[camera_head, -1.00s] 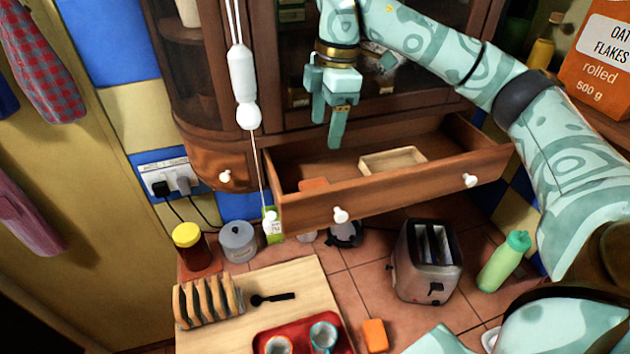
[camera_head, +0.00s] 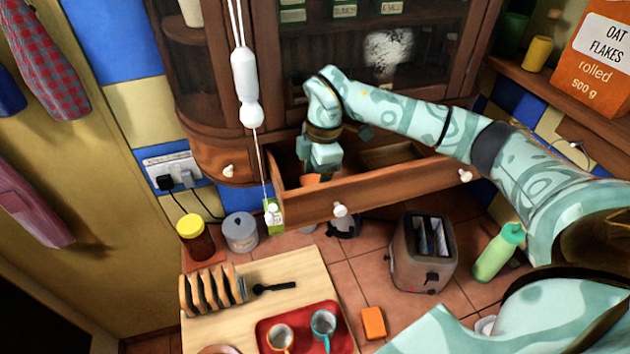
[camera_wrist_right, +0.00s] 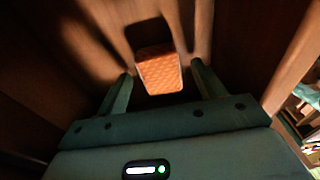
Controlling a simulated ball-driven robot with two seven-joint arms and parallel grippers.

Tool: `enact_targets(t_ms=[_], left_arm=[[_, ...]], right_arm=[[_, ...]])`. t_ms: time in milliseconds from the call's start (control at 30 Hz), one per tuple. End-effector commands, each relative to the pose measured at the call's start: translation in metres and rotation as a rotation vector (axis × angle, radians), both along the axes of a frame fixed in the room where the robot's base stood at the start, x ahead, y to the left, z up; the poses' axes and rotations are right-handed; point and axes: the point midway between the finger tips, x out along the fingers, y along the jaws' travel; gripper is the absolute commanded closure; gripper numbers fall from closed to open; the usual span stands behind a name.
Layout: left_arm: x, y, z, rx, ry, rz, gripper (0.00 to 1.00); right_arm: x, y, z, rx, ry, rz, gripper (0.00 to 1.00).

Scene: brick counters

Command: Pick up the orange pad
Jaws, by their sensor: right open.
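An orange pad (camera_head: 311,180) lies in the left part of the open wooden drawer (camera_head: 400,184), partly hidden by my right gripper (camera_head: 318,168). In the right wrist view the orange pad (camera_wrist_right: 160,72) has a quilted top and lies between and just beyond the fingertips of the open right gripper (camera_wrist_right: 161,80). I see no contact between fingers and pad. A second orange block (camera_head: 373,323), similar in colour, lies on the tiled counter right of the red tray. My left gripper is not in view.
The drawer walls stand close around my right gripper. Below are a toaster (camera_head: 422,252), a green bottle (camera_head: 498,252), a toast rack (camera_head: 212,290) and a red tray (camera_head: 303,344) with cups. A white pull cord (camera_head: 262,165) hangs before the drawer's left end.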

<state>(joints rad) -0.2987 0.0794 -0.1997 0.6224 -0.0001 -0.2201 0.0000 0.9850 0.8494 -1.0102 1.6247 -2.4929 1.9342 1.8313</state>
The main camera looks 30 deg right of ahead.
Motion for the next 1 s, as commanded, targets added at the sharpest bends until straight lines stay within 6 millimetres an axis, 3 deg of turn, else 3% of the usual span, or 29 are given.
enact_targets(t_ms=[100,267,667,767,1000], left_arm=[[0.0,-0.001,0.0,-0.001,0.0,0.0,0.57],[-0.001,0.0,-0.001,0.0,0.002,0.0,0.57],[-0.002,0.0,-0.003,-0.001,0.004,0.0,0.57],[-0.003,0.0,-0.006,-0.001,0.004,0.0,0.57],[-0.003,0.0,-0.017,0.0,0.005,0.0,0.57]], right_arm=[[0.0,0.0,0.0,0.0,0.0,0.0,0.34],[0.0,0.0,0.0,0.0,0.0,0.0,0.78],[0.001,0.0,0.006,0.0,-0.002,0.001,0.79],[0.001,0.0,0.018,-0.001,-0.004,0.001,0.79],[0.002,-0.001,0.067,-0.002,-0.007,-0.001,0.79]])
